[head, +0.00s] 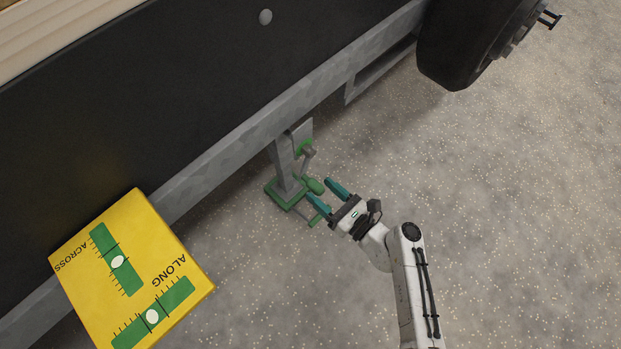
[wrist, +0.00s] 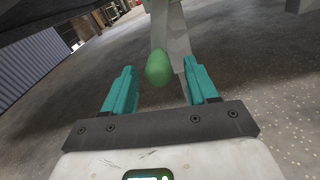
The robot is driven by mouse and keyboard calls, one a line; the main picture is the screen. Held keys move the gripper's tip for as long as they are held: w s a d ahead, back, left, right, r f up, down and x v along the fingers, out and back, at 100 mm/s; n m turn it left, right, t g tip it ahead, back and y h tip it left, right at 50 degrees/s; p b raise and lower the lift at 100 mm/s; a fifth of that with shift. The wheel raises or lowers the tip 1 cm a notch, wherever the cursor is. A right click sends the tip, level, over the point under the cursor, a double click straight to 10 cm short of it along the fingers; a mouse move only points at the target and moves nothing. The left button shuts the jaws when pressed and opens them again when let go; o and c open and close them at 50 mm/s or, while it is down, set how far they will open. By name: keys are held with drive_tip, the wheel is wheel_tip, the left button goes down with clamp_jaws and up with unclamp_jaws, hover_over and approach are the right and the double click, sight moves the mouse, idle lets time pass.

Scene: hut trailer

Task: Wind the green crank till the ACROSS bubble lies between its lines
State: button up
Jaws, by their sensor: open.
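In the wrist view the green knob (wrist: 158,69) appears between the spread fingers of my gripper (wrist: 159,66), with gaps on both sides. The ACROSS vial (head: 103,241) lies on a yellow level box (head: 140,209). Its white bubble (head: 118,262) is near the dark lines, toward the vial's lower end; I cannot tell whether it is fully between them.
The ALONG vial (head: 180,292) sits on the same box, with its own bubble (head: 152,317). The leg's green foot (head: 283,199) is on the speckled floor. The trailer's grey frame rail (head: 240,137) runs above. A black tyre (head: 460,45) stands upper right. Floor to the right is clear.

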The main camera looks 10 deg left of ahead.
sight(310, 180)
drive_tip(key=shift+b+x, duration=0.65)
drive_tip(key=shift+x, duration=2)
drive_tip(key=shift+c, duration=0.3)
clamp_jaws()
